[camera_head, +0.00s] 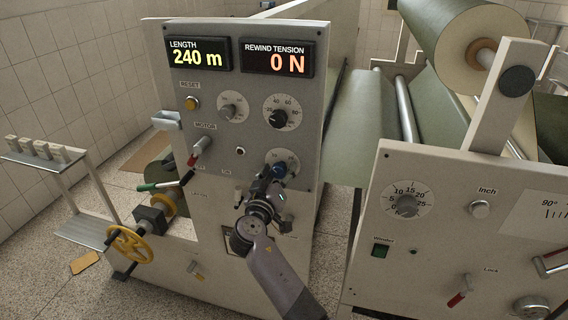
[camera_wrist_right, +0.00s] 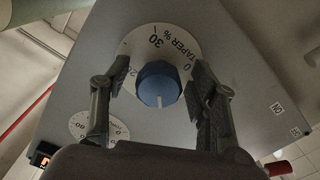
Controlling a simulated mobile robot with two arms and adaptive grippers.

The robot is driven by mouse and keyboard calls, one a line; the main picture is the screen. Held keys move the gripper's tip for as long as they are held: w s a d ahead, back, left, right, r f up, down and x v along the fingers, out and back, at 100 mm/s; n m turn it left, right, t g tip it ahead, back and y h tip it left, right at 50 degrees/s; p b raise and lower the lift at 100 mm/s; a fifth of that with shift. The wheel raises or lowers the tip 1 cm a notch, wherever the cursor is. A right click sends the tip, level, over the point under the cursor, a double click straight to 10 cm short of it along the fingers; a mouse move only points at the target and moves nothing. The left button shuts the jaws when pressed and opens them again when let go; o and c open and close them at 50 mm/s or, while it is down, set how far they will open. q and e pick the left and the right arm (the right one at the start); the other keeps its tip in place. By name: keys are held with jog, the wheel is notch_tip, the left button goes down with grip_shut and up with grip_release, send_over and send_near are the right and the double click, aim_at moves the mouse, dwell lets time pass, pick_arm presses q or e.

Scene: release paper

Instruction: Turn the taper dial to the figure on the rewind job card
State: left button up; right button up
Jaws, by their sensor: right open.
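The taper dial has a blue knob (camera_wrist_right: 158,84) on a white round plate (camera_wrist_right: 160,42) marked "TAPER %", with 30 and 0 readable in the right wrist view. A white pointer line on the knob points to the bottom of that view. My right gripper (camera_wrist_right: 160,74) is open, with one finger on each side of the knob and gaps showing between. In the head view my right gripper (camera_head: 273,174) is at the dial and hides most of it. I cannot make out the rewind job card. My left gripper is not in view.
Displays read LENGTH 240 m (camera_head: 198,54) and REWIND TENSION 0 N (camera_head: 276,60). A red-handled motor lever (camera_head: 198,150) stands to the left. Another control panel (camera_head: 430,240) is at right.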

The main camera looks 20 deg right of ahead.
jog(key=shift+s+a+r, duration=0.1)
jog(key=shift+a+r, duration=0.05)
jog(key=shift+a, duration=0.05)
jog(key=shift+c, duration=0.4)
jog(key=shift+d, duration=0.1)
jog(key=c, duration=1.1)
